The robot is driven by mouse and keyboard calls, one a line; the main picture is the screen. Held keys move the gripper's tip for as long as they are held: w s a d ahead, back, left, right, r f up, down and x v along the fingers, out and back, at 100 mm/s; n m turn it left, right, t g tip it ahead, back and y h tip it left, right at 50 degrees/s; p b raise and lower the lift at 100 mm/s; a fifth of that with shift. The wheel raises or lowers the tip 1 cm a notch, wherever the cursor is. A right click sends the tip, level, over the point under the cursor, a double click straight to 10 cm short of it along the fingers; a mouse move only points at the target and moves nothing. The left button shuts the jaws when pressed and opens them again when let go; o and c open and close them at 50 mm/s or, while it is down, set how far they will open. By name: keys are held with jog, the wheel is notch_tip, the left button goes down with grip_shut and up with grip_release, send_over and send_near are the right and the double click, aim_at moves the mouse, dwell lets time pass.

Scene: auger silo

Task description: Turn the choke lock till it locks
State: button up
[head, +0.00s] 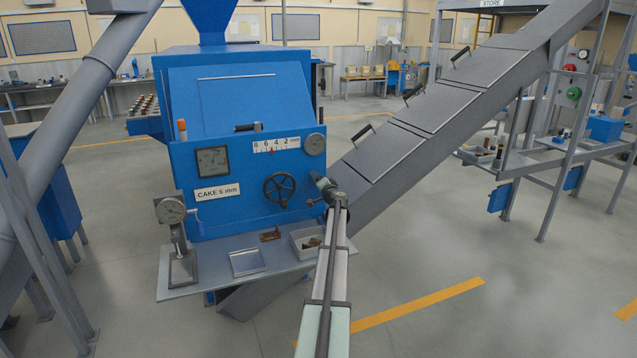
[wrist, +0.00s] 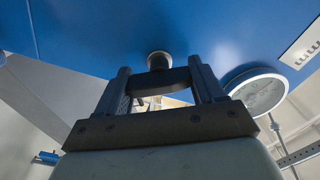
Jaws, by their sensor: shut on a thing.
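The choke lock shows in the wrist view as a dark crossbar (wrist: 160,80) on a round stub (wrist: 158,59) that comes out of the blue panel. My gripper (wrist: 160,84) has one finger at each end of the crossbar and is shut on it. In the head view my gripper (head: 324,186) is at the right edge of the blue machine's front (head: 238,215), below the round gauge. The lock is mostly hidden behind my gripper there. I cannot tell whether it is locked.
A black handwheel (head: 279,189) is just left of my gripper. The round gauge (head: 314,145) is above it, beside the scale plate (head: 275,145). A shelf (head: 210,276) with trays juts out below. The grey auger chute (head: 375,165) slopes up close on the right.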

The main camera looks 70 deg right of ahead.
jog(key=m, duration=0.6)
jog(key=shift+s+d+r, duration=0.2)
jog(key=shift+s+d, duration=0.05)
jog(key=shift+d, duration=0.1)
jog(key=shift+m, duration=0.4)
jog(key=o, duration=0.9)
jog(key=shift+f, duration=0.1)
jog(key=shift+o, duration=0.7)
jog(key=shift+a+f, duration=0.1)
jog(key=shift+a, duration=0.05)
jog(key=v, duration=1.3)
jog(key=shift+s+a, duration=0.2)
jog(key=shift+a, duration=0.1)
